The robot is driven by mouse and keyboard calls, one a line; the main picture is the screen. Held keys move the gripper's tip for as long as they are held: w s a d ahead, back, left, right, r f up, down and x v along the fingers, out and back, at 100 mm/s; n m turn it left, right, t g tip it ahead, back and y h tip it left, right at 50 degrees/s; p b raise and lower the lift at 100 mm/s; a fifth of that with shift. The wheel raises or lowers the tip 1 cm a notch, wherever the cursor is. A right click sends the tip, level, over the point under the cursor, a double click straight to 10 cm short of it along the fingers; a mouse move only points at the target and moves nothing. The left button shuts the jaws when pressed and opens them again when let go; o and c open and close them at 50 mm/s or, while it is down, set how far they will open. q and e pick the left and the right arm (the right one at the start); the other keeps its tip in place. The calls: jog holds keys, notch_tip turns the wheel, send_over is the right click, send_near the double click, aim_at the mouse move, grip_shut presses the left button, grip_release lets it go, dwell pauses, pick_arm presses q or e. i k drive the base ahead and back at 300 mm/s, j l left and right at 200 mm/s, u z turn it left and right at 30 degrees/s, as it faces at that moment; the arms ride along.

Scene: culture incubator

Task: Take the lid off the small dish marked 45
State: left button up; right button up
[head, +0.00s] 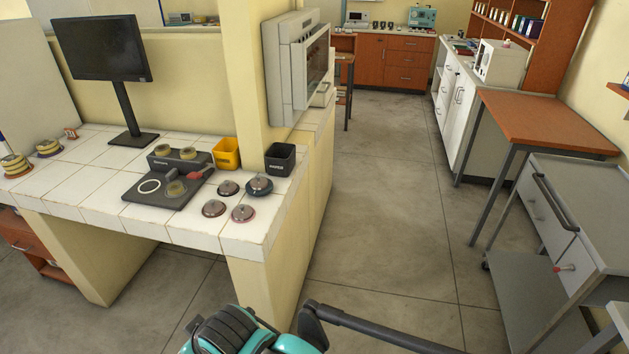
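Several small round dishes stand on the white tiled bench at left. Four low ones sit near its front right corner: a dark one (228,188), a larger grey-blue one (260,186), and two reddish-rimmed ones, at left (213,208) and right (243,213). A yellowish clear dish (176,189) sits on a black device (150,194), and two more, at left (162,151) and right (188,153), sit on its raised back. No number is readable, so I cannot tell which is marked 45. Neither of my grippers shows.
A yellow bin (226,153) and a black bin (280,159) stand behind the dishes. Stacked dishes (16,165) and a monitor (104,50) are farther left. An incubator-like cabinet (298,70) stands beyond the pillar. A grey cart (565,220) is at right; the floor between is clear.

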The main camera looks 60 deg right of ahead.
aim_at(257, 180)
jog(key=z, duration=1.65)
jog(key=i+l+u, duration=0.1)
jog(key=i+l, duration=0.25)
jog(key=i+l+u, duration=0.15)
jog(key=i+l, duration=0.2)
jog(key=i+l+u, duration=0.1)
jog(key=i+l, duration=0.2)
jog(key=l, duration=0.25)
